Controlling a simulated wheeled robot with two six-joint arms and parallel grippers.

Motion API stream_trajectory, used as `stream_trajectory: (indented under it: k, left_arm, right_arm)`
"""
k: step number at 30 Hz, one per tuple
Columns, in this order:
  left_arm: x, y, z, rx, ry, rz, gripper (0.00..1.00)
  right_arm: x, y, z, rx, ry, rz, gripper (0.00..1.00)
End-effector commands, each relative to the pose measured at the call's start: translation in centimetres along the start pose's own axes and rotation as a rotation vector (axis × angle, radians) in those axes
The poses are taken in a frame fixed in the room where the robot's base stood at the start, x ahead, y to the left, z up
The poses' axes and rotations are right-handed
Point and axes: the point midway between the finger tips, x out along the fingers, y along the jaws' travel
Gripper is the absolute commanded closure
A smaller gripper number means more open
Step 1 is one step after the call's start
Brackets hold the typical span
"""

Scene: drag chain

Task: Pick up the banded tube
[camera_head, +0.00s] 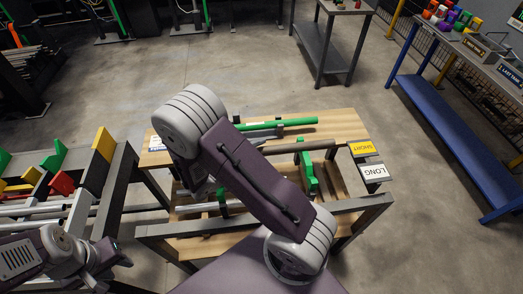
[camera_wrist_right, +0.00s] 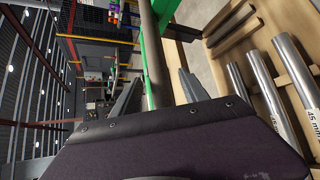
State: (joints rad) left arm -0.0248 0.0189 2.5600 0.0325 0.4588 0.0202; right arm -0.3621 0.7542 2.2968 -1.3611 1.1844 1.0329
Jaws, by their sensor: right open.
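A brownish-grey tube (camera_head: 300,145) lies across the wooden table, with its right part by a green support (camera_head: 308,172). A bright green tube (camera_head: 285,124) lies behind it, its left part hidden by my right arm. I cannot make out a band on either tube. In the right wrist view my right gripper (camera_wrist_right: 158,92) is open, with a brownish-grey tube (camera_wrist_right: 153,50) running between its two fingers, not clamped. In the head view the right gripper is hidden behind my right arm. My left gripper (camera_head: 112,258) is at the lower left, away from the table; its jaw opening is unclear.
Yellow SHORT (camera_head: 368,148) and white LONG (camera_head: 371,171) labels mark the table's right end. Silver tubes (camera_wrist_right: 284,92) lie to the right in the wrist view. A rack (camera_head: 83,200) with coloured dividers stands left. A blue-framed bench (camera_head: 450,120) stands right, with clear floor between.

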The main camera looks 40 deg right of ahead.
Motion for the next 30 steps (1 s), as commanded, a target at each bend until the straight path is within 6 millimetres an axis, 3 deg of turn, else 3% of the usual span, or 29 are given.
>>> stream_trajectory:
  k: [6,11,12,30]
  left_arm:
    - [0.01,0.0,0.0,0.0,0.0,0.0,0.64]
    - [0.01,0.0,0.0,0.0,0.0,0.0,0.64]
    - [0.01,0.0,0.0,0.0,0.0,0.0,0.64]
    - [0.02,0.0,0.0,0.0,0.0,0.0,0.64]
  right_arm:
    - [0.11,0.0,-0.01,0.0,0.001,0.0,0.51]
    - [0.1,0.0,-0.01,0.0,0.001,0.0,0.95]
    - [0.1,0.0,-0.01,0.0,0.001,0.0,1.0]
    - [0.1,-0.04,0.0,0.0,0.0,-0.001,1.0]
